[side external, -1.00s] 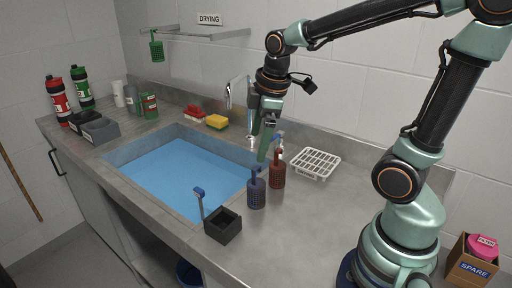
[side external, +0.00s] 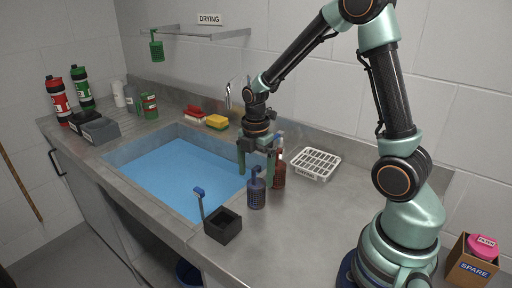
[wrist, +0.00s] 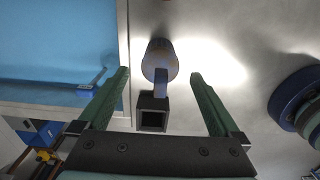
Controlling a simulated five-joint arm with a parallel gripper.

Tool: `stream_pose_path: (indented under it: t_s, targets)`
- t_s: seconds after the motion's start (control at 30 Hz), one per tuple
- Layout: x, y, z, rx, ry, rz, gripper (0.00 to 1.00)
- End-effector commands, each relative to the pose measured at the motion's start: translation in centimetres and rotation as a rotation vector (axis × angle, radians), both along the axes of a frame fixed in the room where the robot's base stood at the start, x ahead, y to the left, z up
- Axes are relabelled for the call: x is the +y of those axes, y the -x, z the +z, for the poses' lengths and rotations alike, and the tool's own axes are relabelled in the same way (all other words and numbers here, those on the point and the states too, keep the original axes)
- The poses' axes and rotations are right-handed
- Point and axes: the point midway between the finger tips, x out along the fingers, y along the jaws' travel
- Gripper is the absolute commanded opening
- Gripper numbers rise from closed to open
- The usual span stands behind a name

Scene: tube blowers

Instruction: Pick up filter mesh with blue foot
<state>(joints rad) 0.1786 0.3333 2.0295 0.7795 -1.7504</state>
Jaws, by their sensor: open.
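The blue filter mesh (side external: 256,195) stands upright on the counter just right of the sink, its handle pointing up. I take it for the one with the blue foot; the foot is too small to make out. My gripper (side external: 257,178) points down over it, open and empty, with one finger on each side of the handle. In the wrist view the blue mesh (wrist: 158,58) sits between the tips of my gripper (wrist: 157,74), with gaps on both sides. I cannot tell whether the tips reach its height.
A red-brown mesh (side external: 279,172) stands close behind, partly hidden by a finger. A white rack (side external: 316,163) lies behind right. The water-filled sink (side external: 175,172) is left.

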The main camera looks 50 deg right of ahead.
Motion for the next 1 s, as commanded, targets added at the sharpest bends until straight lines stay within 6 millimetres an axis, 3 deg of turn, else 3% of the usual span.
stream_pose_path:
  t_s: [0.17, 0.5, 0.8, 1.0]
  targets:
    - [0.0, 0.1, -1.1, 0.002, 0.0, -0.001, 0.99]
    - [-0.3, 0.1, -5.4, 0.001, 0.0, -0.001, 0.99]
    - [-0.3, 0.0, -5.7, -0.001, 0.0, -0.001, 0.99]
    - [-0.3, 0.0, -5.7, -0.001, 0.0, -0.001, 0.23]
